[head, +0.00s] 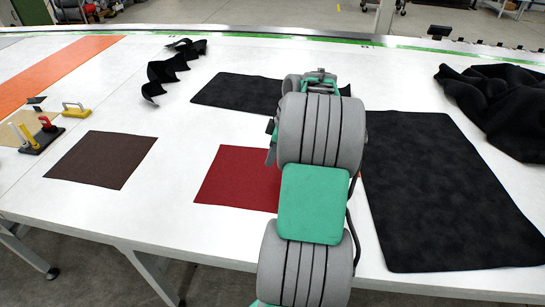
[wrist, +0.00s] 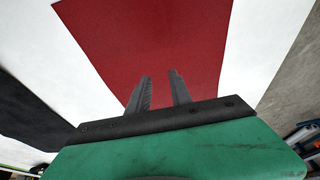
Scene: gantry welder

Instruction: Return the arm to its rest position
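My gripper (wrist: 160,92) shows in the wrist view with its two dark fingers apart and nothing between them. Behind the fingers lies a flat red sheet (wrist: 150,40) on the white table. In the head view my arm reaches forward over the table and hides most of the gripper. The red sheet (head: 238,180) lies just left of my arm there, its right side partly covered by the arm. I cannot tell the exact height of the gripper above the table.
The white table (head: 200,145) holds a brown sheet (head: 102,159), a large black sheet (head: 440,190), another black sheet (head: 237,92), crumpled black cloth (head: 500,105) and a wavy black strip (head: 165,70). A red-handled tool (head: 42,135) and yellow handle (head: 75,109) are at left.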

